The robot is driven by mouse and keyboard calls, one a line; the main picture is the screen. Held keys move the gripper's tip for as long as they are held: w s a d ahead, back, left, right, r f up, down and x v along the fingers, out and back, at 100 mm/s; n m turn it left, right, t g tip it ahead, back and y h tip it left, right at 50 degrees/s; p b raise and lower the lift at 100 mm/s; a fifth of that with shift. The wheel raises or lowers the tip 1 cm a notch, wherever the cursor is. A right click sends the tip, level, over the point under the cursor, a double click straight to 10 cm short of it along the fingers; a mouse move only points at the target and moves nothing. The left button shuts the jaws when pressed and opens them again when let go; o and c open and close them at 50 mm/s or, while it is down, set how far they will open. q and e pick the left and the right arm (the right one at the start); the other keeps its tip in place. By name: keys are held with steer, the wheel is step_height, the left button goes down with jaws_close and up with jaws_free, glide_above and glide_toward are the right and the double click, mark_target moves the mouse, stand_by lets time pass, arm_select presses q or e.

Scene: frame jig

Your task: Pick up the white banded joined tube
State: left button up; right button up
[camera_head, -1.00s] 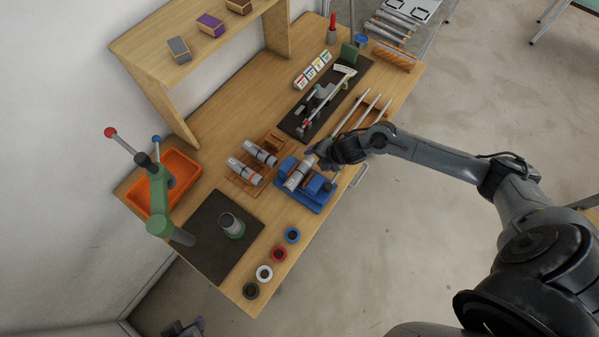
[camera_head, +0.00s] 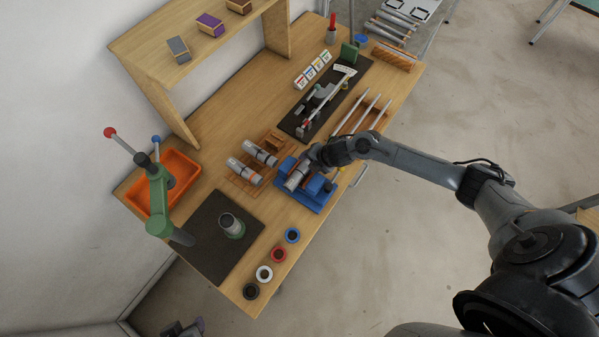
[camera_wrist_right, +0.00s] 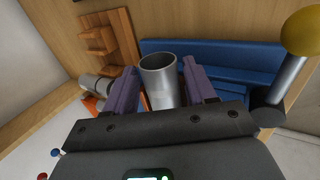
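A grey-white tube (camera_head: 295,180) lies in the blue fixture (camera_head: 318,205) near the table's front edge; its band colour is too small to tell. My right gripper (camera_head: 310,160) is at the fixture, over the tube's far end. In the right wrist view its purple fingers (camera_wrist_right: 165,88) stand apart on either side of an open-ended grey tube (camera_wrist_right: 163,82), with narrow gaps visible. Two more banded tubes (camera_head: 244,171) (camera_head: 261,153) lie on the wooden rack (camera_head: 236,186). My left gripper (camera_head: 188,328) shows only partly at the bottom edge, away from the table.
A green press (camera_head: 158,190) and an orange bin (camera_head: 183,172) stand at the left. Coloured rings (camera_head: 278,254) line the front edge. A grey cup-like part (camera_head: 231,226) stands on a dark mat (camera_head: 207,257). A yellow-knobbed lever (camera_wrist_right: 292,60) is close to the right gripper.

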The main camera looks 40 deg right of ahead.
steer(key=c, duration=1)
jaws_close()
steer(key=shift+r, duration=0.2)
